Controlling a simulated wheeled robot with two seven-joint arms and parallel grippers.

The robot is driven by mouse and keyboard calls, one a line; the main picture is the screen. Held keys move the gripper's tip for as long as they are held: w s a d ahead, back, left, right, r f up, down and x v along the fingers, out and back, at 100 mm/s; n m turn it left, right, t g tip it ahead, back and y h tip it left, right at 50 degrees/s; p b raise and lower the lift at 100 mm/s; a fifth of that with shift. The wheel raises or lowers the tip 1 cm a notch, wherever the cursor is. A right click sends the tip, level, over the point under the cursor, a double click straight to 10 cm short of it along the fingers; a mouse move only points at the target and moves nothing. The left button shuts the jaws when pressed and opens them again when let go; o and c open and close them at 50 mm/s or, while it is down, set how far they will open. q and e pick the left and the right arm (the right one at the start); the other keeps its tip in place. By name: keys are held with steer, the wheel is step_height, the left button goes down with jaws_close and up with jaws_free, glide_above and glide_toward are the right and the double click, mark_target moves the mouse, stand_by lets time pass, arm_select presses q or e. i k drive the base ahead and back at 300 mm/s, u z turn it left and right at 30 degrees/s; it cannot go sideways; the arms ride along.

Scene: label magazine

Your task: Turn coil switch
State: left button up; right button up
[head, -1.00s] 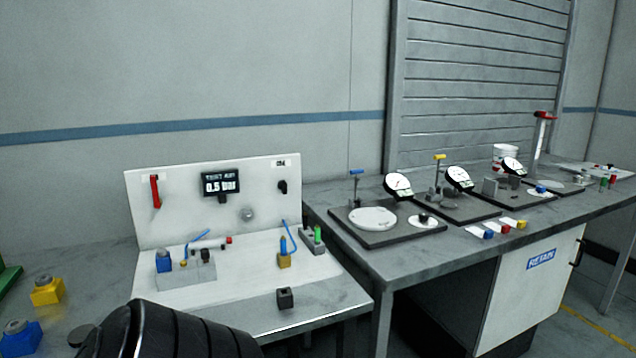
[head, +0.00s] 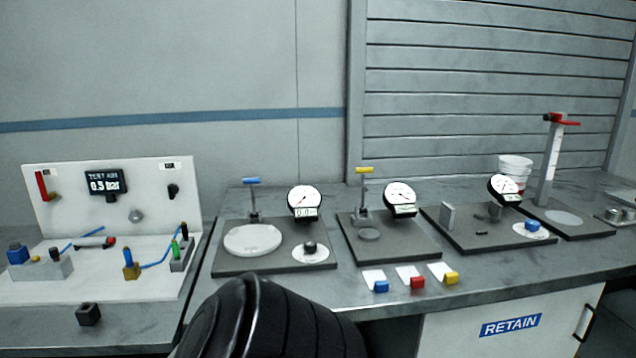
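No part is clearly marked as the coil switch. A black knob (head: 173,190) sits on the right side of the upright white panel (head: 70,215), under a small label too small to read. A red lever (head: 42,186) is on the panel's left side. A display (head: 106,183) between them reads "TEST AIR 0.5 bar". Neither gripper is in view. A black, ribbed part of my own arm rises at the bottom middle, in front of the bench edge and well apart from the knob.
Gauge stations stand along the bench: a round white plate (head: 252,240), dial gauges (head: 305,201) and a red-topped post (head: 549,160). A black block (head: 88,314) sits before the panel.

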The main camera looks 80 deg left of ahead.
mark_target(173, 189)
steer(key=u, duration=2)
